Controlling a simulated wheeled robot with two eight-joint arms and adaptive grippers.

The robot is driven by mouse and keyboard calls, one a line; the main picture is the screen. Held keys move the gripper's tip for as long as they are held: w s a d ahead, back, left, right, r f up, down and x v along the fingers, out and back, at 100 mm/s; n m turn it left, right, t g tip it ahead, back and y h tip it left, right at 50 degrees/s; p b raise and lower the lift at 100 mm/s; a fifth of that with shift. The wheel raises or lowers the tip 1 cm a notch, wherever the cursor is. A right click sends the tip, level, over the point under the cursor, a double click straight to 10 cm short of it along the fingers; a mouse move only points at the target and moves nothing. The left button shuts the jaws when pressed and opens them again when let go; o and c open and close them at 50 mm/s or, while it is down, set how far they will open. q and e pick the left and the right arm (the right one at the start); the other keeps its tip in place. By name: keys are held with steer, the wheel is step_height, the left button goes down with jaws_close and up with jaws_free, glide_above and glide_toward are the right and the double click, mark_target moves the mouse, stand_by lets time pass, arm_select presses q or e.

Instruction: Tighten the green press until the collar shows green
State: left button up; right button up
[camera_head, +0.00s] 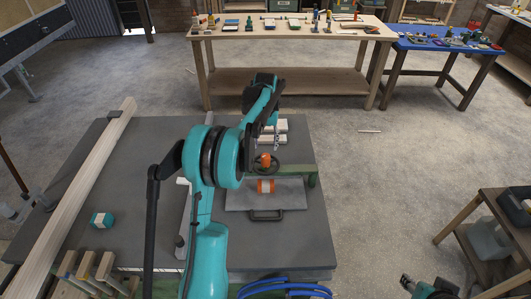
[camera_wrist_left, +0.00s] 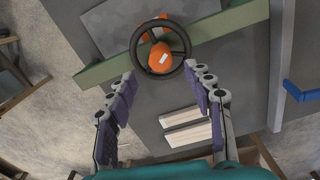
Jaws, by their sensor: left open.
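The green press has a green beam (camera_head: 302,170) across the grey bench, also in the left wrist view (camera_wrist_left: 230,26). Its dark handwheel (camera_wrist_left: 187,52) has an orange hub (camera_wrist_left: 160,60). An orange collar (camera_head: 266,186) with a pale band sits beyond the wheel; no green shows on it. In the left wrist view it is mostly hidden behind the wheel. My left gripper (camera_wrist_left: 161,76) is open, its fingertips either side of the wheel's near rim; I cannot tell whether they touch it. My right arm (camera_head: 432,289) shows only partly at the bottom right; its finger opening is unclear.
A grey plate (camera_head: 290,194) with a dark handle lies by the collar. Pale blocks (camera_wrist_left: 187,135) lie on the bench near my left gripper. A long wooden beam (camera_head: 80,195) and a teal roll (camera_head: 101,220) are at the left. A wooden table (camera_head: 290,32) stands behind.

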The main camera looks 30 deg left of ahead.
mark_target(266, 156)
arm_select(q)
steer(key=shift+r, duration=2.25)
steer(key=s+d+r+m+t+b, duration=0.1)
steer(key=s+d+r+t+b, duration=0.1)
steer(key=s+d, duration=0.5)
steer(key=s+d+r+m+t+b, duration=0.1)
steer(key=s+d+r+t+b, duration=0.1)
steer(key=s+d, duration=0.5)
steer(key=s+d+f+m+t+b, duration=0.1)
steer(key=s+d+f, duration=0.2)
steer(key=s+f, duration=0.2)
steer(key=s+d+f+m+t+b, duration=0.1)
steer(key=s+d+f, duration=0.3)
steer(key=s, duration=0.5)
steer(key=shift+s+d+f+t+b, duration=0.15)
steer(key=shift+s+f+t+b, duration=0.1)
steer(key=shift+f+t+b, duration=0.4)
